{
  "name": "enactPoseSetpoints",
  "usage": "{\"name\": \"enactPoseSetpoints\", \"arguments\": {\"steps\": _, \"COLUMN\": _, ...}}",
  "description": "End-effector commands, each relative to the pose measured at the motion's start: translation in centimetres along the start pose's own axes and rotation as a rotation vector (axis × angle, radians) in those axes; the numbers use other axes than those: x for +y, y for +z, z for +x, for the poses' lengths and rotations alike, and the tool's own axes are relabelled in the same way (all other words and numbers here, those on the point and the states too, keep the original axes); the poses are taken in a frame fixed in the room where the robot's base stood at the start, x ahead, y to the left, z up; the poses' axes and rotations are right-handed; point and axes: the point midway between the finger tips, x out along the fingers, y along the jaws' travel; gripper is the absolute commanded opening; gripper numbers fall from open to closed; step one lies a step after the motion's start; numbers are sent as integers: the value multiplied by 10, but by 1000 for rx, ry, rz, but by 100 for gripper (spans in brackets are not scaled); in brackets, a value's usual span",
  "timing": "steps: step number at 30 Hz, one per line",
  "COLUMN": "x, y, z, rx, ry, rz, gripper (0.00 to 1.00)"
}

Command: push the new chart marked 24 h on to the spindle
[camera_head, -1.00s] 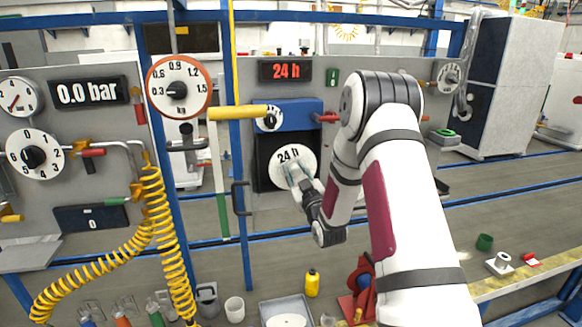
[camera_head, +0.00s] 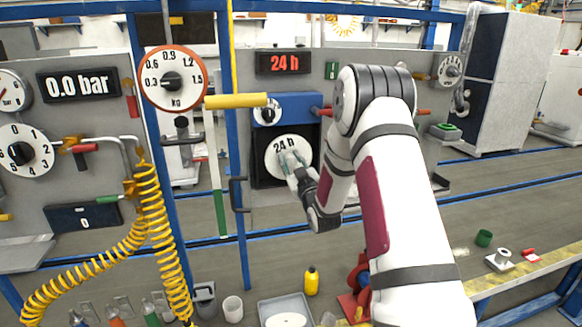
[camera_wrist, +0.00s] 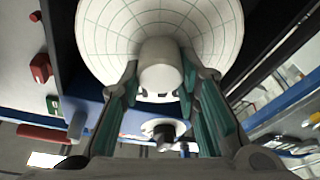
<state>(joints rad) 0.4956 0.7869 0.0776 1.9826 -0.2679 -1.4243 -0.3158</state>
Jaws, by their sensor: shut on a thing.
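The white round chart (camera_head: 275,160) marked "24 h" is in front of the black lower panel of the blue recorder (camera_head: 297,105). In the wrist view the chart (camera_wrist: 215,30) shows a green grid and a pale round hub (camera_wrist: 160,65). My gripper (camera_wrist: 160,78) is shut on this hub, with one green-padded finger on each side. In the head view my gripper (camera_head: 291,163) covers the lower middle of the chart. The spindle is hidden behind the chart, so I cannot tell whether the chart touches it.
A red "24 h" display (camera_head: 284,62) is above the recorder. A grey tray (camera_head: 285,307) with a white disc is below. A yellow bottle (camera_head: 312,282) stands nearby.

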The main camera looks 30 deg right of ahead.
Motion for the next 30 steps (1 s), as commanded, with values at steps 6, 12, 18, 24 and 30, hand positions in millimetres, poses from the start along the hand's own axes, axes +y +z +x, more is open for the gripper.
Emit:
{"name": "enactPoseSetpoints", "arguments": {"steps": 6, "x": 0, "y": 3, "z": 13, "rx": 1, "ry": 0, "rz": 0, "gripper": 0}}
{"name": "enactPoseSetpoints", "arguments": {"steps": 12, "x": 0, "y": 3, "z": 16, "rx": 2, "ry": 0, "rz": 0, "gripper": 0}}
{"name": "enactPoseSetpoints", "arguments": {"steps": 18, "x": 1, "y": 3, "z": 16, "rx": 1, "ry": 0, "rz": 0, "gripper": 0}}
{"name": "enactPoseSetpoints", "arguments": {"steps": 24, "x": 1, "y": 3, "z": 15, "rx": 1, "ry": 0, "rz": 0, "gripper": 0}}
{"name": "enactPoseSetpoints", "arguments": {"steps": 30, "x": 0, "y": 3, "z": 15, "rx": 1, "ry": 0, "rz": 0, "gripper": 0}}
